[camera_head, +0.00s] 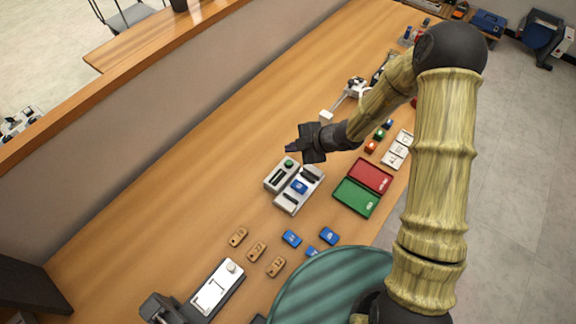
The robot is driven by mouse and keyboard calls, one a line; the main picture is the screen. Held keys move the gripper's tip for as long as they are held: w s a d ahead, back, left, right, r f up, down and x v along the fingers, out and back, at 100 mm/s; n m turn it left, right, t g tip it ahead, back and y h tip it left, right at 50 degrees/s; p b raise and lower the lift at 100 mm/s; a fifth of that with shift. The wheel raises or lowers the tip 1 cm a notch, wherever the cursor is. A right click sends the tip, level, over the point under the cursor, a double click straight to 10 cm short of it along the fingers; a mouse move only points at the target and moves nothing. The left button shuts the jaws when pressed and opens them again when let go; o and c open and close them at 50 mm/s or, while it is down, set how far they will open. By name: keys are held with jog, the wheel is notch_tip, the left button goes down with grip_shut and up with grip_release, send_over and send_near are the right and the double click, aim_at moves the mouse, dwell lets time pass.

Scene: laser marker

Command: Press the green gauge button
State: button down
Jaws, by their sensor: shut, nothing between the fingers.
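The green gauge button (289,163) is a small round green cap at the upper end of a grey gauge box (270,184) on the wooden table. The box has a dark slot beside the button. My gripper (290,148) is dark and shut, with nothing between its fingers. In the picture it is just above the button, its fingertips pointing left. The single head view does not show clearly how high it is over the button, and I see no contact.
Beside the gauge box is a light grey fixture holding a blue block (299,187). A red and green tray (356,197) lies to the right. Brown tags (256,251) and blue tags (291,238) lie nearer. The table left of the gauge is clear up to a low wall (150,150).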

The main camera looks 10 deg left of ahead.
aim_at(292, 165)
jog(key=shift+f+b, duration=1.5)
jog(key=shift+f, duration=0.75)
jog(key=shift+f, duration=0.1)
jog(key=shift+f, duration=0.3)
jog(key=shift+f+b, duration=0.5)
jog(key=shift+b, duration=0.05)
dwell(0.9)
jog(key=shift+r, duration=0.1)
jog(key=shift+r+p, duration=0.85)
jog(key=shift+p, duration=0.1)
notch_tip(292, 165, up, 5)
jog(key=p, duration=0.4)
jog(key=shift+p, duration=0.3)
